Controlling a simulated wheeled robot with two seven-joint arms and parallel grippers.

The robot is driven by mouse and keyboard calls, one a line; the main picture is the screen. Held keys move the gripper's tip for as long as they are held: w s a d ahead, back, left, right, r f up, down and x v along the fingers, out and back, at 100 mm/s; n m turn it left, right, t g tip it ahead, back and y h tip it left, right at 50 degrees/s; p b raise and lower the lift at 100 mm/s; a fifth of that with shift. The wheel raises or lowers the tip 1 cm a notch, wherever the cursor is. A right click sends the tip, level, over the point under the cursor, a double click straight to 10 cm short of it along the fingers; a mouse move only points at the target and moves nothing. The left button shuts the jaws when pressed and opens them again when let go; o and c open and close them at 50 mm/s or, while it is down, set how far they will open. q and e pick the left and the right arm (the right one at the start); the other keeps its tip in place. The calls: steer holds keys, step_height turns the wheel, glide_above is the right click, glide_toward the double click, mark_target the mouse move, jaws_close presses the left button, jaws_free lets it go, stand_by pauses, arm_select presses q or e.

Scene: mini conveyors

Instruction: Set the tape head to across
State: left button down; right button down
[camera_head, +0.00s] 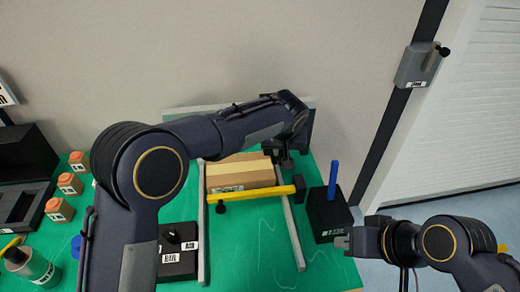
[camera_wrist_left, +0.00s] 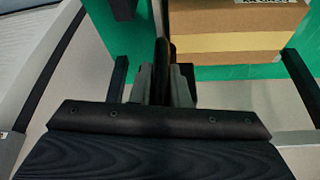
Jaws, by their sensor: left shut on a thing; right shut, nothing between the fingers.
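My left gripper (camera_head: 282,160) is at the far right corner of a cardboard box (camera_head: 238,172) with a paler strip along it. In the left wrist view the left gripper (camera_wrist_left: 163,88) is shut on a dark upright handle (camera_wrist_left: 162,50), beside the box (camera_wrist_left: 240,40). I take the handle to be part of the tape head; the arm and gripper hide most of it, so its setting cannot be told. My right gripper (camera_head: 345,242) is shut and empty, low at the right, near a black block (camera_head: 327,222) with a blue post.
A yellow bar (camera_head: 255,195) crosses in front of the box between two grey rails (camera_head: 290,232). A black unit with a knob (camera_head: 178,262) stands at the front left. Orange blocks (camera_head: 68,184) and a bottle (camera_head: 35,268) are at the far left. Green table is clear between the rails.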

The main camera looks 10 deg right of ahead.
arm_select(q)
steer(key=shift+d, duration=1.35)
steer(key=c, duration=1.4)
jaws_free()
steer(key=v, duration=0.7)
steer(key=shift+r+b, duration=0.4)
steer(key=shift+s, duration=0.15)
